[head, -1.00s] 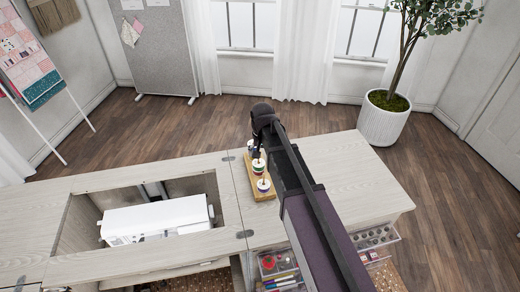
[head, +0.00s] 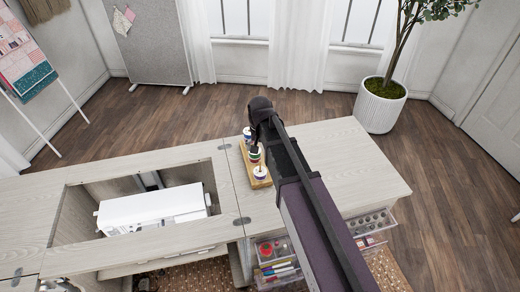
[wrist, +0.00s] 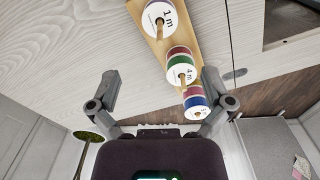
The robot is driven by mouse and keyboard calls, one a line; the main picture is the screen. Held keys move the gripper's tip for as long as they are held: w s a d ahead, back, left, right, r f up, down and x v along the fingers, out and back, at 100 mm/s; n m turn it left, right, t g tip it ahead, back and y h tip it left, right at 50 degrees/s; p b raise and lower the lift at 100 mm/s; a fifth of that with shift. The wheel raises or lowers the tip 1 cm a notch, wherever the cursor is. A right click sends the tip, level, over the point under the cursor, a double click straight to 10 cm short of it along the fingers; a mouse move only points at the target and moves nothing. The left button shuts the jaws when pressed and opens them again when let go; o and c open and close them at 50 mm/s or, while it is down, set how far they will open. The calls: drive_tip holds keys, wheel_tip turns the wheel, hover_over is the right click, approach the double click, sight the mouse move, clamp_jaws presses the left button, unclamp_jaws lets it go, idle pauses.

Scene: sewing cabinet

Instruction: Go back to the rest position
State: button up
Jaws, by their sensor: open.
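My gripper (wrist: 160,78) is open and empty in the wrist view, with its two dark fingers spread apart. A wooden spool rack (wrist: 207,42) with spools on pegs lies beyond and partly between the fingers. A spool marked "1 m" (wrist: 160,18), one marked "4 m" (wrist: 181,66) and a blue-and-red one (wrist: 196,102) show there. In the head view the rack (head: 262,184) stands on the cabinet top, beside my arm. My wrist end (head: 262,106) hangs over the far edge there, and its fingers are hidden.
The sewing cabinet (head: 350,160) has a sunken opening at left holding a white sewing machine (head: 150,207). Clear drawers (head: 275,250) with supplies are open at the front. A potted tree (head: 380,105) stands behind right. The cabinet top right of my arm is clear.

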idle(0.3)
drive_tip(key=s+d, duration=0.6)
drive_tip(key=d, duration=0.3)
drive_tip(key=s+d+n, duration=0.1)
drive_tip(key=s+d, duration=0.6)
drive_tip(key=d, duration=0.3)
drive_tip(key=shift+s, duration=0.15)
drive_tip(key=shift+a, duration=0.1)
drive_tip(key=shift+c, duration=0.2)
